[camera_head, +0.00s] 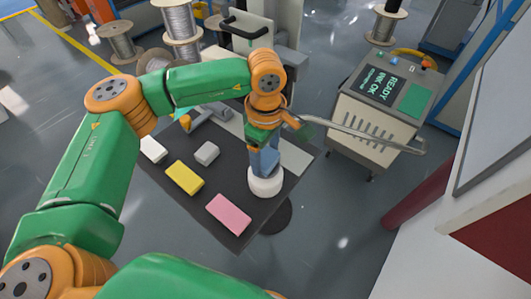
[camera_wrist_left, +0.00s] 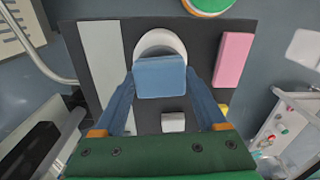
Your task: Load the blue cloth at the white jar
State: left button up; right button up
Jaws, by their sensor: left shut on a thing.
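The blue cloth (camera_head: 266,163) shows as a folded block below my left gripper (camera_head: 264,155), just over the white jar (camera_head: 265,184). In the left wrist view my left gripper (camera_wrist_left: 160,85) is shut on the blue cloth (camera_wrist_left: 160,78), with one blue finger on each side. The round white jar (camera_wrist_left: 158,42) shows behind the cloth, which covers part of its rim. The jar stands on the dark table mat. I cannot tell whether the cloth touches the jar. My right gripper is not in view.
Pink (camera_head: 229,214), yellow (camera_head: 184,178), grey (camera_head: 206,153) and white (camera_head: 152,149) blocks lie left of the jar on the dark mat (camera_head: 256,222). A machine with a screen (camera_head: 385,95) stands at right, a curved metal bar (camera_head: 360,133) before it. Cable spools (camera_head: 180,22) stand behind.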

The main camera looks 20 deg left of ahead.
aim_at(265, 156)
pick_arm(q)
jog(key=shift+s+f+b, duration=0.1)
jog(key=shift+f+b, duration=0.15)
jog(key=shift+b, duration=0.15)
dwell(1.2)
notch_tip(265, 156, up, 7)
jog(key=p, duration=0.4)
jog(key=shift+r+p, duration=0.1)
jog(key=shift+p, duration=0.25)
dwell(0.3)
